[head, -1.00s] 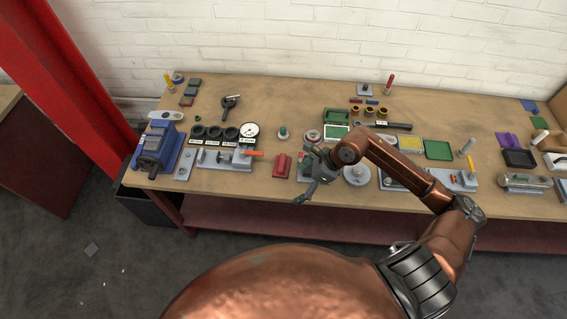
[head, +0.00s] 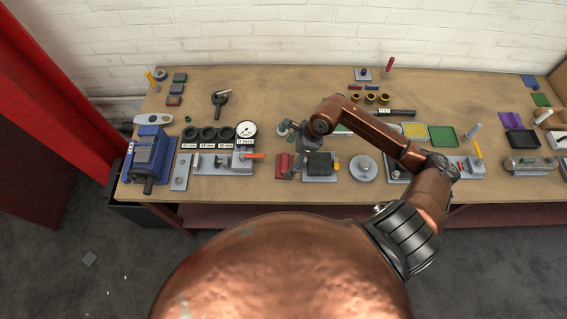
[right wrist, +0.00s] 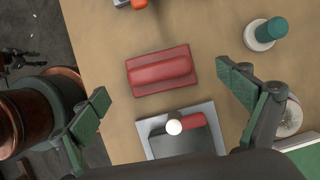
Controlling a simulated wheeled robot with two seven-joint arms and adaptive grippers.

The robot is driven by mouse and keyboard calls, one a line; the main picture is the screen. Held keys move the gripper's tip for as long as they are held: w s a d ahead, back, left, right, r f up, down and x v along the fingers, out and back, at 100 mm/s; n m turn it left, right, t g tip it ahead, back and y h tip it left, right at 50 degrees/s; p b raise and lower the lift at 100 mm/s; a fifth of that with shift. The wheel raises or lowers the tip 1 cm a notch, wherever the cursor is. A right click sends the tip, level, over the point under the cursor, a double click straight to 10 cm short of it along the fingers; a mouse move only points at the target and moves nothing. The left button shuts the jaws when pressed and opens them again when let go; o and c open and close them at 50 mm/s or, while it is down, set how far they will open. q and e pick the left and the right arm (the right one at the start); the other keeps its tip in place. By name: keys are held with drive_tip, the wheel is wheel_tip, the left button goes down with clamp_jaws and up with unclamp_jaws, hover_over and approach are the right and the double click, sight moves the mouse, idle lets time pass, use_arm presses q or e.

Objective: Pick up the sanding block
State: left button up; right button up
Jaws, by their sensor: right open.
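The sanding block looks to be the red block with a raised grip along its top. It lies on the bench in the right wrist view (right wrist: 161,70) and near the front edge in the head view (head: 283,167). My right gripper (head: 293,150) is above and just right of it in the head view. In the right wrist view the gripper (right wrist: 165,100) has its green-padded fingers wide apart, with the block between and slightly beyond them, touching neither. The gripper is empty. My left gripper does not show.
A grey plate with a dark block (head: 320,165) stands close on the right of the red block. A knob with a green top (right wrist: 271,29) stands behind it. A grey fixture with an orange handle (head: 225,162) lies to the left.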

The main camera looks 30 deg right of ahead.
sight(285, 162)
drive_tip(key=x, duration=0.2)
drive_tip(key=shift+a+f, duration=0.15)
drive_tip(key=shift+f, duration=0.25)
drive_tip(key=shift+x, duration=0.8)
drive_tip(key=shift+f, duration=0.1)
drive_tip(key=c, duration=1.1)
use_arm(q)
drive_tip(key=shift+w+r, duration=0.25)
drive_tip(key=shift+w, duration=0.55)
use_arm(e)
drive_tip(key=shift+c, duration=1)
